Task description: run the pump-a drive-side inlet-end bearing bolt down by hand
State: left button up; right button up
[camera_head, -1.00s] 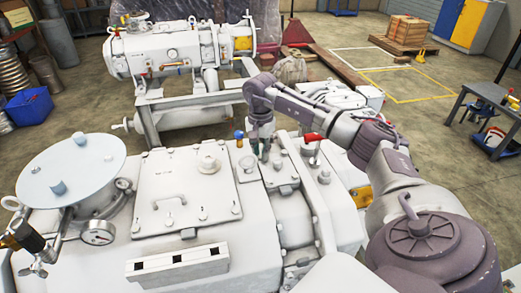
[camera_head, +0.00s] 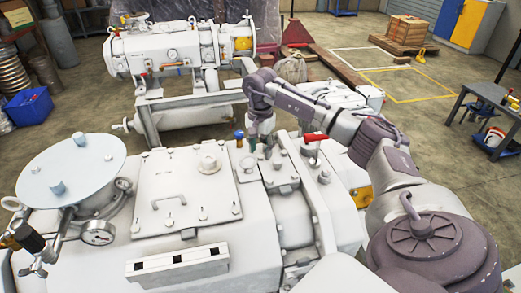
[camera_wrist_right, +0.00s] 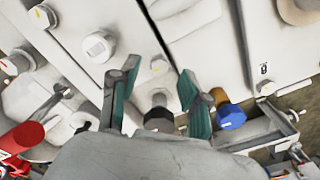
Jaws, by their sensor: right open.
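A dark hex-headed bolt (camera_wrist_right: 158,114) stands on the white pump casing (camera_head: 100,255). It shows in the right wrist view between the two teal-padded fingers of my right gripper (camera_wrist_right: 158,84). Gaps show on both sides of the bolt head, and the fingers are open around it, not closed on it. In the head view my right gripper (camera_head: 261,144) points down at the far side of the near pump, and the bolt is hidden there.
A blue-capped fitting (camera_wrist_right: 230,117) stands close beside the right finger. A red handle (camera_head: 314,137) lies to the right of the gripper. A gauge (camera_head: 98,233) and round flange (camera_head: 72,170) are at left. A second pump (camera_head: 180,50) stands behind.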

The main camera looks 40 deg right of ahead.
aim_at(261, 156)
notch_tip(261, 156, up, 11)
dwell(0.3)
dwell(0.5)
